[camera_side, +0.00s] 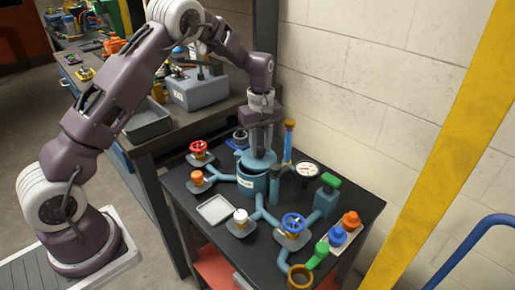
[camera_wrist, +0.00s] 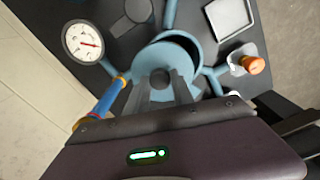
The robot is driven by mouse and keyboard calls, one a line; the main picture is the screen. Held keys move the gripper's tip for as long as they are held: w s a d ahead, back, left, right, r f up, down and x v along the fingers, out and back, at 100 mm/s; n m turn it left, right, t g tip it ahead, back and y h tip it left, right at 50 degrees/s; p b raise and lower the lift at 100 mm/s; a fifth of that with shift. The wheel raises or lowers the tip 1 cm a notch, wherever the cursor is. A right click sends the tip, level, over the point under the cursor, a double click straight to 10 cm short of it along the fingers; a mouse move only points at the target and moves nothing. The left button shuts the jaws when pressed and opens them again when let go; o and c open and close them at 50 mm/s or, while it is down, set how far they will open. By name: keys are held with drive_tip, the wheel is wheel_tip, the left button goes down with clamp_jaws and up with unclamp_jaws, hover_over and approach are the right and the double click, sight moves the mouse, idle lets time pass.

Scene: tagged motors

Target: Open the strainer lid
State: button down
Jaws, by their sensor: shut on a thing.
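The strainer is a blue-teal round pot (camera_side: 252,185) with a pale label, standing amid blue pipes on the dark table. Its blue lid (camera_side: 260,162) is above the pot, under my gripper (camera_side: 261,150). In the wrist view, my gripper (camera_wrist: 160,80) is shut on the knob of the lid (camera_wrist: 148,62). There a dark crescent of the inside shows between the lid and the strainer pot's rim (camera_wrist: 197,48), so the lid is off its seat. How high it is raised is hard to tell.
A white-faced gauge (camera_side: 307,169) and a blue-and-orange upright part (camera_side: 289,140) stand close right of the strainer. A red valve wheel (camera_side: 198,147), a blue valve wheel (camera_side: 294,223) and a green-handled valve (camera_side: 328,190) surround it. A shallow grey tray (camera_side: 214,209) lies empty at front left.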

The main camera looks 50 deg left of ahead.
drive_tip(key=n, duration=0.1)
drive_tip(key=w+a+n, duration=0.1)
drive_tip(key=n, duration=0.1)
drive_tip(key=w+n, duration=0.1)
drive_tip(key=shift+w+a+n, duration=0.2)
drive_tip(key=shift+a+n, duration=0.1)
drive_tip(key=shift+n, duration=0.1)
drive_tip(key=n, duration=0.1)
drive_tip(key=w+a+n, duration=0.1)
drive_tip(key=shift+a+n, duration=0.2)
drive_tip(key=shift+n, duration=0.1)
drive_tip(key=a+n, duration=0.6)
drive_tip(key=n, duration=0.5)
drive_tip(key=shift+a, duration=0.25)
drive_tip(key=shift+s, duration=0.1)
drive_tip(key=c, duration=1.1)
unclamp_jaws()
